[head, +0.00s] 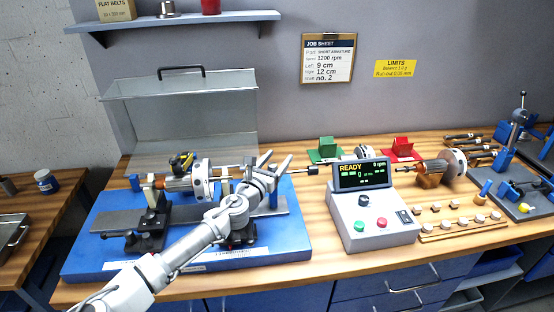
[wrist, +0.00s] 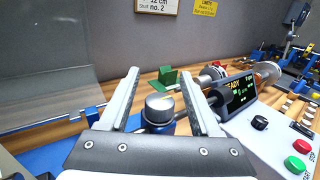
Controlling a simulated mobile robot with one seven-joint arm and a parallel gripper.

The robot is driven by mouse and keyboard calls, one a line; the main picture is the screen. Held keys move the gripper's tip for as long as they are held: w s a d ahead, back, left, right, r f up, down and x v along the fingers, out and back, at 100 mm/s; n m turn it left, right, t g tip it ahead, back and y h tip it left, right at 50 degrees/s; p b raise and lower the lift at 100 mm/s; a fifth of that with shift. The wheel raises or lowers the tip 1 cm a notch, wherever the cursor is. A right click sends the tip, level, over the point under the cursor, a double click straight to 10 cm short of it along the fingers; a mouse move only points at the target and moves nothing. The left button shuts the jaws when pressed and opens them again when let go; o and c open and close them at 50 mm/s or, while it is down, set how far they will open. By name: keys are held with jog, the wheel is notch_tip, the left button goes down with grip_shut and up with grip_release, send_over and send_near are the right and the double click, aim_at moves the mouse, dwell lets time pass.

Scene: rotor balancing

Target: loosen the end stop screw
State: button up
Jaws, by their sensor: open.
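The end stop screw appears to be the round silver knob (wrist: 159,103) on a blue post, with a thin mark on its top. In the wrist view it shows between the two fingers of my gripper (wrist: 150,72). The fingers are open, one on each side, with a gap visible around the knob. I cannot tell whether the fingertips are level with it or above it. In the head view my gripper (head: 276,162) is over the right end of the blue balancing machine (head: 95,262), and it hides the knob there.
A rotor (head: 202,180) lies across the machine's supports, left of my gripper. A raised clear cover (head: 180,110) stands behind. The control box (head: 372,222), reading READY, stands close on the right.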

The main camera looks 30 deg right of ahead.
grip_shut()
jog(key=shift+n+t+y, duration=0.3)
jog(key=shift+n+t, duration=0.1)
jog(key=shift+t, duration=0.2)
jog(key=shift+w+a+n+t+y+p, duration=0.4)
jog(key=shift+n+t+y+p, duration=0.65)
jog(key=shift+n+y, duration=1.55)
jog(key=shift+w+a+n+t+y+p, duration=0.1)
jog(key=shift+a+n+t+y+p, duration=0.5)
jog(key=shift+n+t+y, duration=1.9)
jog(key=shift+w+a+n+t+y+p, duration=0.2)
jog(key=shift+a+n+y+p, duration=0.85)
jog(key=shift+y, duration=2.85)
jog(key=shift+d+n+b, duration=0.3)
jog(key=shift+d+n, duration=0.15)
jog(key=shift+d, duration=0.05)
grip_release()
